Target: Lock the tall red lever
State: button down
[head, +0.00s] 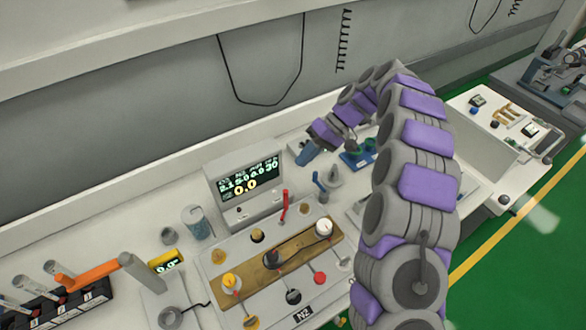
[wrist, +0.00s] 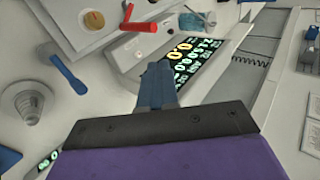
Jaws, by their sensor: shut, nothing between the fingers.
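The tall red lever (head: 285,206) stands up from the panel just right of the display box in the head view. In the wrist view the red lever (wrist: 140,27) shows near the top, with its end pointing right. My gripper (head: 306,155) has blue fingers, which are shut and empty. It hangs behind and to the right of the lever, apart from it. In the wrist view the fingers of my gripper (wrist: 157,72) lie below the lever, with a clear gap between. The lever's base is small and hard to make out.
A display box (head: 247,185) stands left of the lever. A wooden strip (head: 262,265) with several knobs lies in front. A clear jar (head: 196,222) stands left of the display.

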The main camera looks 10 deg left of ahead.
jog(key=p+v, duration=0.1)
jog(key=v, duration=0.5)
jog(key=shift+w, duration=0.25)
jog(key=shift+r, duration=0.1)
jog(key=shift+p, duration=0.35)
